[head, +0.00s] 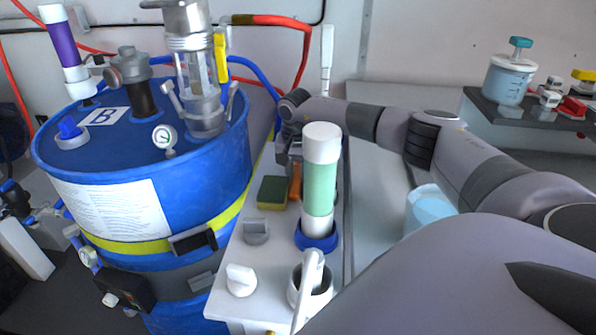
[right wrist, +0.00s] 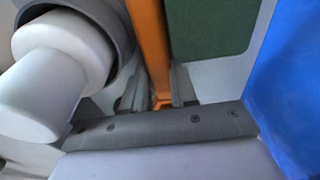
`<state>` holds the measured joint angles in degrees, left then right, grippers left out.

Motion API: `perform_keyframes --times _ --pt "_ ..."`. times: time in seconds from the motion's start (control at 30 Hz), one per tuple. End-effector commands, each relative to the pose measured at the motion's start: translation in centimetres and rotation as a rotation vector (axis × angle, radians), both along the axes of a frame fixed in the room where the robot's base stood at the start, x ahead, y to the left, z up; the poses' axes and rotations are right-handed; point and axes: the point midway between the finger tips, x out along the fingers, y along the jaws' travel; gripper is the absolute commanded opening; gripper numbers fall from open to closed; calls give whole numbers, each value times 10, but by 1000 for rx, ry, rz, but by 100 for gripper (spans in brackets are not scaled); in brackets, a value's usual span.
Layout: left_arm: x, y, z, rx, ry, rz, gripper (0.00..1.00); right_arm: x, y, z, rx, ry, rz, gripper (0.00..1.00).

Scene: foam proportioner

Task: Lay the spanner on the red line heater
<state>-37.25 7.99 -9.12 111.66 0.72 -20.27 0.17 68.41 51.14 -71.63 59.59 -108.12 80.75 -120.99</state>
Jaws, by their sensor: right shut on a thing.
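My right gripper (head: 294,160) is over the far part of the white bench, shut on an orange bar-shaped tool (head: 295,182), which I take to be the spanner. In the right wrist view the orange bar (right wrist: 150,40) runs up from between the two fingers (right wrist: 158,92). Its ends are not clearly shown. It lies beside a green and yellow sponge (head: 272,193). A red hose (head: 304,55) runs along the wall behind; I cannot tell which part is the red line heater. My left gripper is not in view.
A white-capped green cylinder (head: 320,185) stands in a blue ring close to my right gripper. A large blue drum (head: 215,190) stands left of the white bench (head: 240,262). A dark shelf (head: 480,104) at right holds a clear jar (head: 508,80) and small valves.

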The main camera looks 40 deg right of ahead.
Motion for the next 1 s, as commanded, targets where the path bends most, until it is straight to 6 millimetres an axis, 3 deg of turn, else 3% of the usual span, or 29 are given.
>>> perform_keyframes --times 0.17,0.37,1.0 --pt "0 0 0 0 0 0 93 1 0 8 0 -3 -1 0" --pt "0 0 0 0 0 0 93 1 -1 33 0 -7 -1 0" --pt "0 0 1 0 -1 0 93 1 0 175 1 -6 -1 0"
